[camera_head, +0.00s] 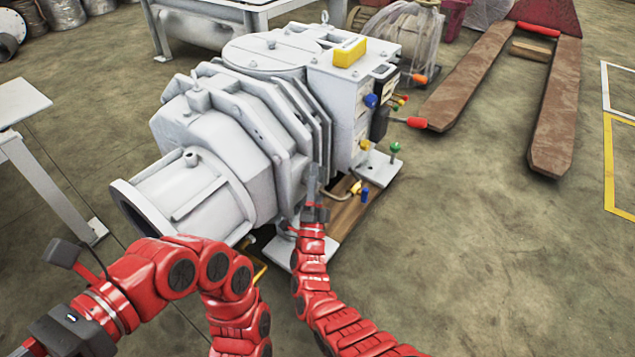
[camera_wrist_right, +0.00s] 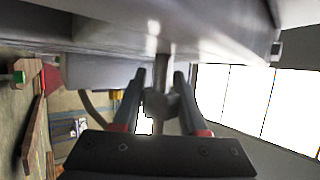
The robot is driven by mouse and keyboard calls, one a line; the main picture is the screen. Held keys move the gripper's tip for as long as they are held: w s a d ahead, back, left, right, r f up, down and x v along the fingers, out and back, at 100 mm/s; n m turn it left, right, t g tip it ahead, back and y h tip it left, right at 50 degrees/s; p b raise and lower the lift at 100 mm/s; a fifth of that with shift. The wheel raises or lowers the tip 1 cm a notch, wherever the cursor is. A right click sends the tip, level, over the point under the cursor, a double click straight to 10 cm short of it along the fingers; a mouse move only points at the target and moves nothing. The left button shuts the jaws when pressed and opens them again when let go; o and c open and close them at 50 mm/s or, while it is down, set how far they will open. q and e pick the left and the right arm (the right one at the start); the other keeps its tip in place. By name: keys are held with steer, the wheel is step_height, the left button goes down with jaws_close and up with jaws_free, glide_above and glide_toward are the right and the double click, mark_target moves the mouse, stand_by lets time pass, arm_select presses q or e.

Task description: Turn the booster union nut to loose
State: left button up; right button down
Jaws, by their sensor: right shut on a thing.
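The vacuum booster (camera_head: 225,120) is a large pale grey machine in the middle of the head view. In the right wrist view, the booster union nut (camera_wrist_right: 157,104) is a small grey fitting on a thin upright pipe (camera_wrist_right: 163,52) under the machine's body. My right gripper (camera_head: 313,190) reaches the machine's near side, beside the lower panel. In the right wrist view its two dark fingers (camera_wrist_right: 160,80) stand on either side of the nut and grip it. The nut cannot be made out in the head view. My left arm is bent at the lower left; its gripper does not show.
A panel with a yellow block (camera_head: 349,52) and a blue knob (camera_head: 371,101) stands right of the booster. A pallet jack (camera_head: 553,105) is farther right. The floor at lower right is clear.

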steer(key=shift+d+r+n+t, duration=0.15)
steer(key=shift+d+n+t, duration=0.1)
steer(key=shift+n+t, duration=0.05)
stand_by(0.4)
steer(key=shift+c, duration=2.2)
jaws_free()
steer(key=shift+a, duration=0.1)
steer(key=v, duration=1.2)
